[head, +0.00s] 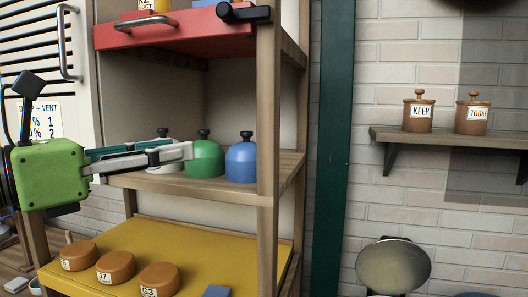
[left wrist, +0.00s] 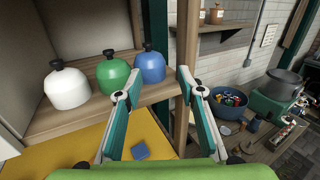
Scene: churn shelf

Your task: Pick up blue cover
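The blue cover (head: 241,163) is a dome with a black knob. It stands upright on the wooden middle shelf (head: 222,191), at the right end of a row. The green cover (head: 206,160) stands just left of it, and the white cover (head: 160,168) is further left, partly hidden by my fingers. My left gripper (head: 184,147) is open and empty, in front of the white and green covers in the head view. In the left wrist view the blue cover (left wrist: 150,67) shows beyond the spread fingertips (left wrist: 159,74), apart from them. My right gripper is not in view.
A wooden post (head: 268,120) stands right of the blue cover. A red tray or drawer (head: 180,40) is above. A yellow surface (head: 165,245) below carries several orange labelled discs and a small blue block (head: 217,291). Two brown jars stand on a wall shelf at right.

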